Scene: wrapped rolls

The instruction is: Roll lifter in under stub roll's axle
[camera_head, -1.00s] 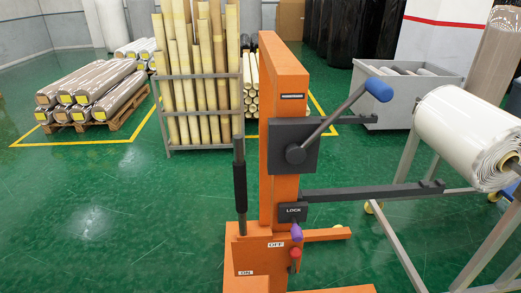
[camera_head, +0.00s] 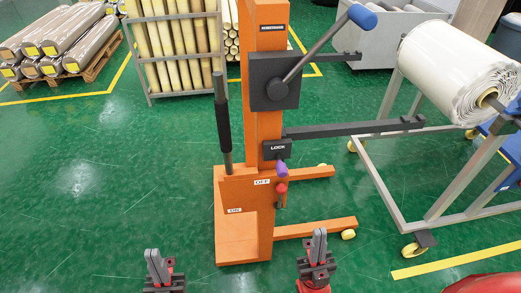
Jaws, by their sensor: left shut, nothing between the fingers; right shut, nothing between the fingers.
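The orange lifter (camera_head: 263,150) stands upright in the middle of the head view, with a dark handle (camera_head: 222,125) on its left and a blue-knobbed crank (camera_head: 318,48) on its mast. Its grey lifting arm (camera_head: 355,129) reaches right toward the stub roll's stand. The white stub roll (camera_head: 455,68) lies on the grey stand at the right, its axle (camera_head: 495,103) sticking out at the near end.
The grey stand (camera_head: 385,190) has a caster (camera_head: 416,250) near a yellow floor line (camera_head: 450,262). A rack of tall rolls (camera_head: 180,60) and a pallet of wrapped rolls (camera_head: 60,45) stand behind at left. A grey bin (camera_head: 385,42) is behind. Green floor at left is clear.

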